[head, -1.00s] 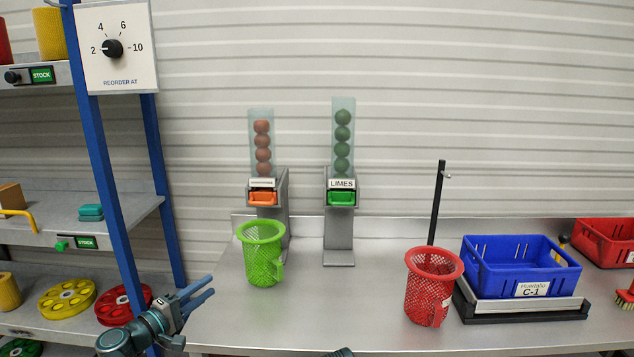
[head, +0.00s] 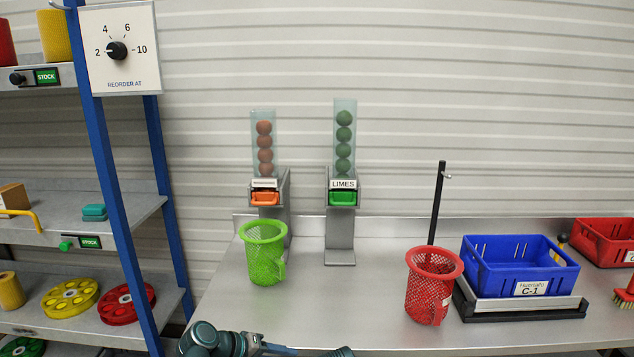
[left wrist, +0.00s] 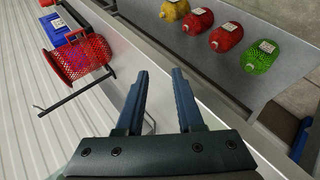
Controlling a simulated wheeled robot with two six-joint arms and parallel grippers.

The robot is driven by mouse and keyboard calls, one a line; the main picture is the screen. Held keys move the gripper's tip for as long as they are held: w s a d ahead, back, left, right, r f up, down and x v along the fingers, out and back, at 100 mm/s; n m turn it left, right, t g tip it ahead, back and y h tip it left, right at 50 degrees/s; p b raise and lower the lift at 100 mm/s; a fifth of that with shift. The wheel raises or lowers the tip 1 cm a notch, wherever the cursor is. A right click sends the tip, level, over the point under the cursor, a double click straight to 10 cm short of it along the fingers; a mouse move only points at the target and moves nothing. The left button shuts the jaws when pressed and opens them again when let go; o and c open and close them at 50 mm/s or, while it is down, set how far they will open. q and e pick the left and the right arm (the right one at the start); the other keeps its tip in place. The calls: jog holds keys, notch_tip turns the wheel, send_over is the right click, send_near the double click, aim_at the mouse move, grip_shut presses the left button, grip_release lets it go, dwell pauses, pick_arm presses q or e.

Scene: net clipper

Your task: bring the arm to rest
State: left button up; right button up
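My left arm comes in at the bottom of the head view, with its gripper (head: 280,349) low at the front edge of the bench. In the left wrist view my left gripper (left wrist: 160,73) has its two blue fingers apart with nothing between them.
On the bench (head: 340,300) stand a green basket (head: 264,260), a red basket (head: 432,290), a blue bin (head: 520,268) and two ball dispensers. A shelf rack (head: 120,180) is at left. Several coloured netted packs (left wrist: 200,22) lie on a grey surface in the wrist view.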

pick_arm(q)
jog(key=s+d+f+m+g+y+p, duration=0.1)
jog(key=s+f+m+g+y, duration=0.4)
jog(key=s+y, duration=0.5)
jog(key=s+d+f+m, duration=0.1)
jog(key=s+f+m, duration=0.1)
jog(key=s, duration=0.2)
